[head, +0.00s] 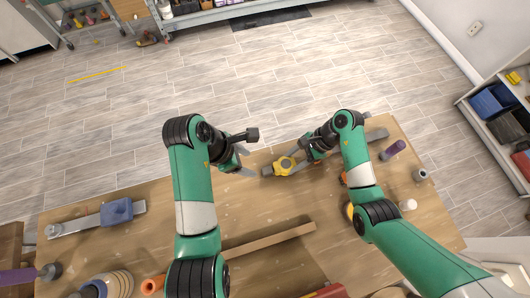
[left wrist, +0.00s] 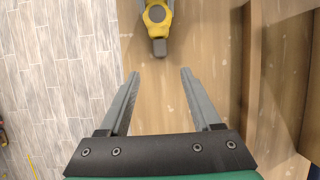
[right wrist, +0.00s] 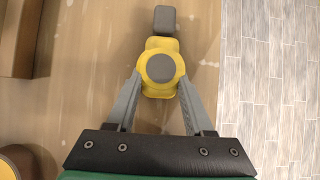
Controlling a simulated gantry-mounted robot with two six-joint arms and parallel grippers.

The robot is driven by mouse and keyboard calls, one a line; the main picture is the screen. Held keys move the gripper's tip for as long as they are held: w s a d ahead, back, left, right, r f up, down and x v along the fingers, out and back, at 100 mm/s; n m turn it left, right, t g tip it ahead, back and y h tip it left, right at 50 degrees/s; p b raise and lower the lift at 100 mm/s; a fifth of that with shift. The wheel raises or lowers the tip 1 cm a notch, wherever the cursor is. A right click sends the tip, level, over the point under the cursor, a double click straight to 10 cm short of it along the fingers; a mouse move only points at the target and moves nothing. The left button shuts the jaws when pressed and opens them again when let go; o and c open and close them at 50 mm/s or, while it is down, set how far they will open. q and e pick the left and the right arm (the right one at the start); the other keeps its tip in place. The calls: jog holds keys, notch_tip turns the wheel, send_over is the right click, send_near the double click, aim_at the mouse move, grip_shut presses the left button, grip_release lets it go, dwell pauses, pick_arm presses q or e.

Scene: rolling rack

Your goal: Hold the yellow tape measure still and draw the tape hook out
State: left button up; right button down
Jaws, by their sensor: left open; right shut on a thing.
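The yellow tape measure (head: 286,165) lies near the far edge of the wooden workbench. It has a grey round centre and a dark grey block-shaped hook at one end. My right gripper (right wrist: 158,88) is shut on the tape measure's body, one finger on each side. In the right wrist view the hook (right wrist: 164,20) points away from that gripper. My left gripper (left wrist: 160,75) is open and empty. In the left wrist view the hook (left wrist: 159,47) lies just beyond and between its fingertips, apart from them.
On the workbench (head: 130,250), a wooden bar (head: 268,241) lies in front. A blue block on a grey rail (head: 117,211) is at left. A purple-handled tool (head: 393,149) and a white cylinder (head: 407,204) are at right. Bench surface around the hook is clear.

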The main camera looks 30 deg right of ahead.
aim_at(266, 171)
pick_arm(q)
jog(key=x, duration=0.9)
jog(key=shift+s+d+f, duration=0.1)
jog(key=shift+s+d, duration=0.05)
jog(key=shift+d, duration=0.15)
jog(key=shift+d+f, duration=0.2)
jog(key=shift+f, duration=0.1)
jog(key=shift+x, duration=0.9)
jog(key=shift+f, duration=0.1)
grip_shut()
jog(key=shift+s, duration=0.1)
